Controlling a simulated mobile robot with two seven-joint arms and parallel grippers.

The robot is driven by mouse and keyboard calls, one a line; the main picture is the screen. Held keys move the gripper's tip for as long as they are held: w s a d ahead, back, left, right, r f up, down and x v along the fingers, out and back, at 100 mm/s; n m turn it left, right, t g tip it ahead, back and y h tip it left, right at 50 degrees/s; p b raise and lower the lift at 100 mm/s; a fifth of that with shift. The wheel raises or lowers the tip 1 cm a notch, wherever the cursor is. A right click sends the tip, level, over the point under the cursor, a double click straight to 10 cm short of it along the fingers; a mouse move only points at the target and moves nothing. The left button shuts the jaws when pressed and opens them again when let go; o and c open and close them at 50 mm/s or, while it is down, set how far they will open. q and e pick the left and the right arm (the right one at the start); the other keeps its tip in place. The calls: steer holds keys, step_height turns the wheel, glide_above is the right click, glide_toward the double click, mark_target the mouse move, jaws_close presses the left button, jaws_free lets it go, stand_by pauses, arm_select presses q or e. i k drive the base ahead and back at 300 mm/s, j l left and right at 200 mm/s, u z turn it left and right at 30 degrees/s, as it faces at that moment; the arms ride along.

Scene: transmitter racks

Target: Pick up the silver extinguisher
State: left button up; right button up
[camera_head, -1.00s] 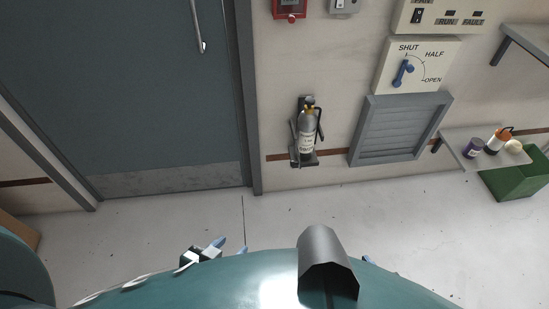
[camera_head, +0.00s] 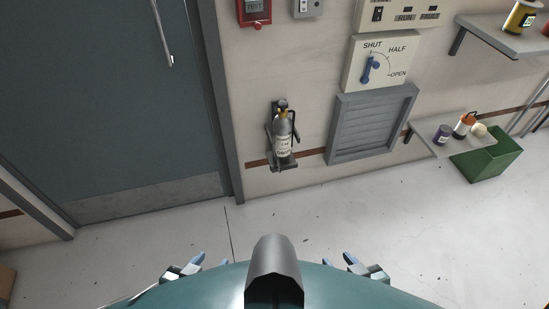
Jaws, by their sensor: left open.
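The silver extinguisher (camera_head: 283,137) stands upright in a dark bracket on the wall, just right of the door frame. My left gripper (camera_head: 211,262) shows low in the picture, open and empty, well short of the wall. My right gripper (camera_head: 338,260) shows low on the other side, its two blue-tipped fingers apart and nothing between them. Both are partly hidden behind my own teal body.
A grey door (camera_head: 110,100) is at left. A louvred vent (camera_head: 371,124) and a SHUT/HALF/OPEN lever panel (camera_head: 378,62) are right of the extinguisher. A low shelf (camera_head: 440,146) holds small containers above a green bin (camera_head: 487,160). The floor (camera_head: 330,212) before the wall is clear.

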mark_target(283, 126)
steer(key=i+l, duration=0.1)
steer(key=l, duration=0.3)
steer(key=i+l, duration=0.15)
steer(key=l, duration=0.25)
steer(key=i+l, duration=0.1)
steer(key=l, duration=0.3)
steer(key=i+l, duration=0.2)
steer(key=i, duration=0.2)
steer(key=i+l, duration=0.2)
steer(key=i, duration=0.15)
steer(key=i+l, duration=0.15)
steer(key=i, duration=0.25)
steer(key=u, duration=0.05)
